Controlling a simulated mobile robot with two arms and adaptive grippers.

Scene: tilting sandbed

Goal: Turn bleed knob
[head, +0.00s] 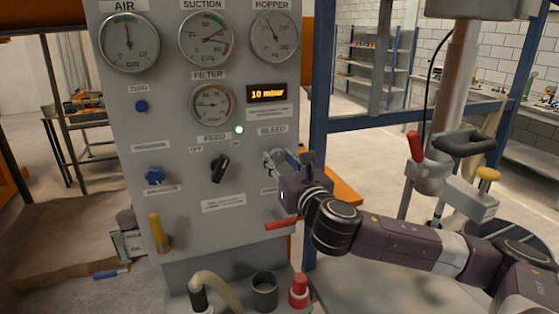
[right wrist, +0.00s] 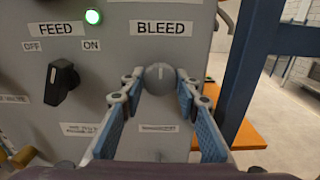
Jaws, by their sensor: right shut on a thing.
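The grey control panel (head: 180,130) fills the middle of the head view. The bleed knob (right wrist: 159,77), round and grey with a light pointer mark near its top, sits under the BLEED label (right wrist: 164,28). My right gripper (right wrist: 159,82) has its two blue-padded fingers on either side of the knob, shut on it at the fingertips. In the head view the right gripper (head: 276,160) reaches the panel from the right and mostly hides the knob. My left gripper is out of view.
The black feed switch (head: 220,168) is left of the knob, tilted toward ON, below a lit green lamp (head: 239,130). The display (head: 267,93) reads 10 mbar. A red lever (head: 282,225) lies below my gripper. A blue post (head: 320,120) stands just right of the panel.

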